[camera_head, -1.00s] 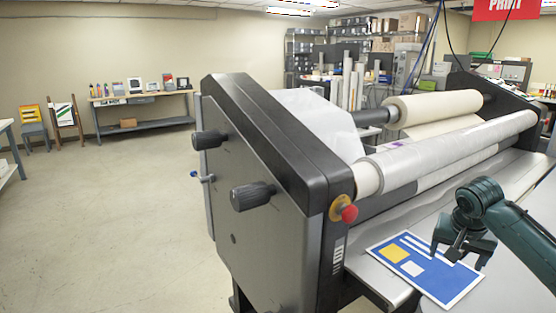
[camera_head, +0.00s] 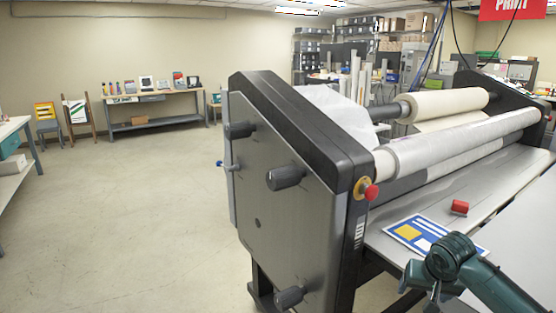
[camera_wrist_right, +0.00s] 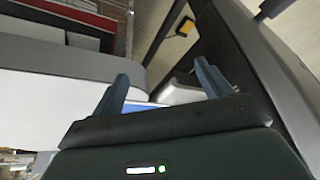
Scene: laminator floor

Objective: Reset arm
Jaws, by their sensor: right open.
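My right gripper (camera_head: 420,296) is at the lower right of the head view, low by the front edge of the laminator's table. It is open, and no object shows between its fingers. In the right wrist view its two fingers (camera_wrist_right: 160,92) stand apart. The blue print with a yellow block (camera_head: 408,232) lies on the laminator's feed table, partly hidden by my right arm. A strip of blue shows between the fingers in the wrist view (camera_wrist_right: 140,107). My left gripper is not in view.
The laminator (camera_head: 290,200) has side knobs and a red stop button (camera_head: 370,192). Rollers (camera_head: 460,140) span it. Open floor (camera_head: 150,220) is at left, with a bench (camera_head: 155,105) at the back wall.

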